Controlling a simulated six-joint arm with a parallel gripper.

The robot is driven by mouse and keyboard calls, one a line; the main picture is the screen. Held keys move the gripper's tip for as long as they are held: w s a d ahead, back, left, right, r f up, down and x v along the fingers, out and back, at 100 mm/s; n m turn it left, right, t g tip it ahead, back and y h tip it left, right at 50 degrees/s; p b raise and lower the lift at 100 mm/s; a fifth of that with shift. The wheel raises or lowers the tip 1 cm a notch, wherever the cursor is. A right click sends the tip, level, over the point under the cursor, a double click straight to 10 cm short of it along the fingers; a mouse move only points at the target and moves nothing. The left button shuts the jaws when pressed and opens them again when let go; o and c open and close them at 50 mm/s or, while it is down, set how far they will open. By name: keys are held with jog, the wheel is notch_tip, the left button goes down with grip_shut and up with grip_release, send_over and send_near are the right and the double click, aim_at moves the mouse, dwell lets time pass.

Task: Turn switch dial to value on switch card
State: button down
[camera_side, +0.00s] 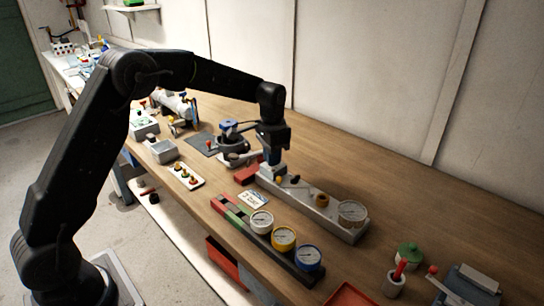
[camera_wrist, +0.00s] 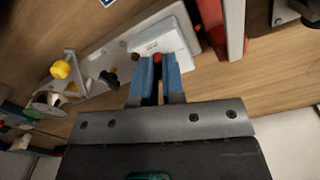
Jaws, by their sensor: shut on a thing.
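My gripper (camera_side: 270,165) is down at the far left end of a long grey panel (camera_side: 335,222). In the wrist view my gripper's two blue fingers (camera_wrist: 158,62) are close together over the panel's white block (camera_wrist: 165,42), shut on a small part that appears to be the switch dial. A bit of red shows between the tips; the rest of the dial is hidden, so its setting cannot be read. A white card with blue print, apparently the switch card (camera_side: 254,199), lies on the table in front of the panel; its value is too small to read.
The panel also carries a yellow knob (camera_wrist: 61,69), small black knobs, a brass knob (camera_side: 321,199) and a gauge (camera_side: 352,212). A rack with white, yellow (camera_side: 284,238) and blue dials stands in front. A red block (camera_side: 247,174) is close beside my gripper.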

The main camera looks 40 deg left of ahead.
jog(key=shift+m, duration=1)
jog(key=c, duration=1.2)
grip_release()
notch_tip(320, 180, up, 14)
jog(key=shift+f, duration=0.1)
